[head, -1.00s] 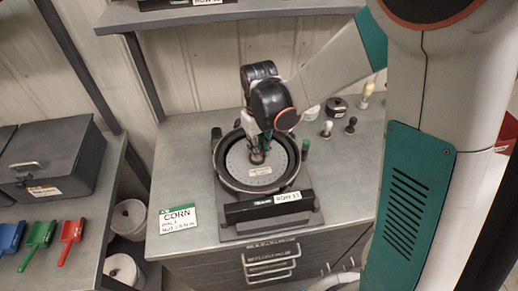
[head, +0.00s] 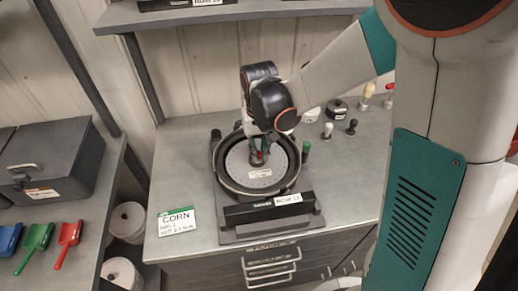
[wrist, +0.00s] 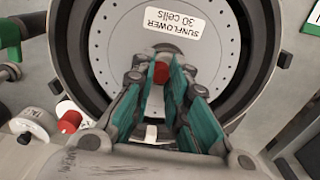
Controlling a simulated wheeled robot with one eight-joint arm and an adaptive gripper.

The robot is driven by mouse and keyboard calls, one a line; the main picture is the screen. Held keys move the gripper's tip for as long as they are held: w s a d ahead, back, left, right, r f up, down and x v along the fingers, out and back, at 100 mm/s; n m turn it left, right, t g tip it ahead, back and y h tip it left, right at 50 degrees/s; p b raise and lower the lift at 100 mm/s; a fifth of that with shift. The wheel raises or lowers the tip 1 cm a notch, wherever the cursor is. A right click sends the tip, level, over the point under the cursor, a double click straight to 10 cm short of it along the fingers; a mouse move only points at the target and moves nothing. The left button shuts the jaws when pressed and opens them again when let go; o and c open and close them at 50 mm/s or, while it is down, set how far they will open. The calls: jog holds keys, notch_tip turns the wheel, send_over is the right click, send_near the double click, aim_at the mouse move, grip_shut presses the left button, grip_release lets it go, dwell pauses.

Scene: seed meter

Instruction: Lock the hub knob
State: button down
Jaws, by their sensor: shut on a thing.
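The seed meter (head: 219,178) is a dark round housing on a base on the bench. A pale seed plate (head: 238,172) with a ring of small holes lies in it; in the wrist view its label (wrist: 174,30) reads "SUNFLOWER 30 cells". The red hub knob (wrist: 161,73) is at the plate's centre. My gripper (head: 258,158) points down over the hub. In the wrist view my gripper (wrist: 163,76) has its green-padded fingers closed on the knob's sides. The knob's lower part is hidden by the fingers.
A "CORN" card (head: 178,221) lies left of the meter. A black bar with a row label (head: 288,200) crosses its front. Small-handled tools (head: 351,127) stand at the back right. A second red knob (wrist: 70,121) shows beside the housing. Coloured scoops (head: 68,238) lie on the left bench.

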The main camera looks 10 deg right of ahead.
aim_at(259, 153)
jog(key=c, duration=1.5)
grip_release()
jog(key=shift+r, duration=0.1)
notch_tip(259, 153, up, 12)
jog(key=shift+f, duration=0.1)
jog(key=shift+s, duration=0.1)
jog(key=s+d+t+b, duration=0.1)
jog(key=s+d+t, duration=0.1)
jog(key=s, duration=0.3)
jog(key=s+d+t+b, duration=0.2)
jog(key=s+d, duration=0.3)
jog(key=s+d+t+b, duration=0.1)
jog(key=s+d+t, duration=0.2)
jog(key=s, duration=0.2)
jog(key=shift+s+d, duration=0.1)
jog(key=shift+d, duration=0.15)
